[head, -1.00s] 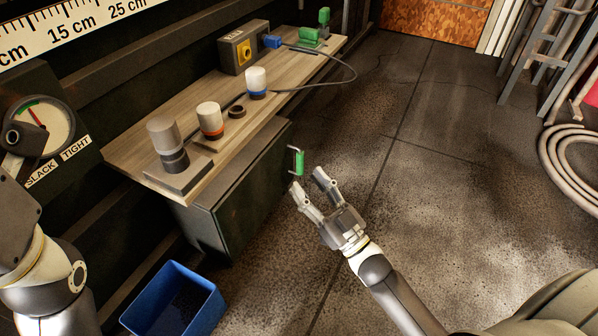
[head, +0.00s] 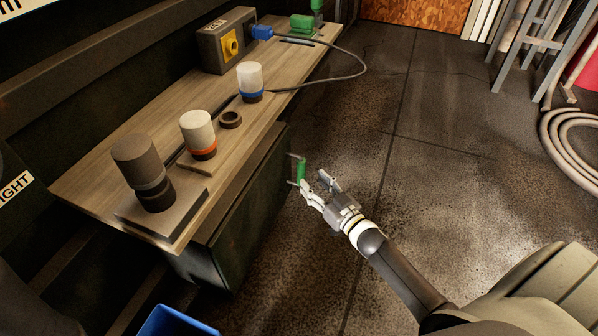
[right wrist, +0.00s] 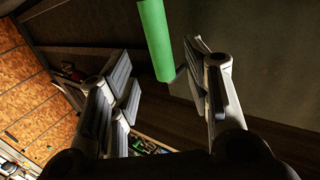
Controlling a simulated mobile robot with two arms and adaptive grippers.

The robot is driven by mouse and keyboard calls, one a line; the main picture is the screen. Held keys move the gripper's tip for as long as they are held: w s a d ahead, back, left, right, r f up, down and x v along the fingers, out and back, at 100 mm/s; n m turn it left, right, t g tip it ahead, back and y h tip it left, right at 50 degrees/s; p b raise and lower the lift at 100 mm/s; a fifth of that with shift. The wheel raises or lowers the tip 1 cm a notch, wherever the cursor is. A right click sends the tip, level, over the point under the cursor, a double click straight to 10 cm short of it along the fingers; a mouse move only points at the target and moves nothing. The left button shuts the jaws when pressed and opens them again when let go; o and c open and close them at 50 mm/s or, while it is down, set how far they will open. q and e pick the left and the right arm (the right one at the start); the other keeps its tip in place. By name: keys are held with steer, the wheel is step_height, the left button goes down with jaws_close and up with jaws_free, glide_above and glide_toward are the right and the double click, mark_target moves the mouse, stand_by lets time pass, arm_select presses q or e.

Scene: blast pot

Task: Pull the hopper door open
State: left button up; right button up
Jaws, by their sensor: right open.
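The hopper door (head: 245,225) is the dark panel under the workbench, and it looks flush with its box. Its green upright handle (head: 301,170) stands out from the door near its far end. My right gripper (head: 318,184) is open, with its fingertips close beside the handle. In the right wrist view the green handle (right wrist: 156,40) shows between the open fingers, nearer the right finger, mostly beyond the fingertips. I cannot tell whether a finger touches it. My left gripper is out of view.
The wooden bench (head: 105,185) overhangs the door. It carries a dark cylinder (head: 142,165), a white and orange one (head: 198,130), a white and blue one (head: 250,78), and a grey box (head: 215,45). A blue bin (head: 175,322) stands at the lower left.

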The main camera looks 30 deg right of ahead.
mark_target(304, 174)
steer(key=w+b, duration=0.1)
steer(key=w, duration=0.1)
steer(key=w+b, duration=0.1)
steer(key=w, duration=0.1)
steer(key=w+b, duration=0.1)
steer(key=w, duration=0.1)
steer(key=shift+a+f, duration=0.15)
steer(key=shift+a, duration=0.25)
steer(key=shift+w+a, duration=0.1)
steer(key=shift+w, duration=0.5)
jaws_close()
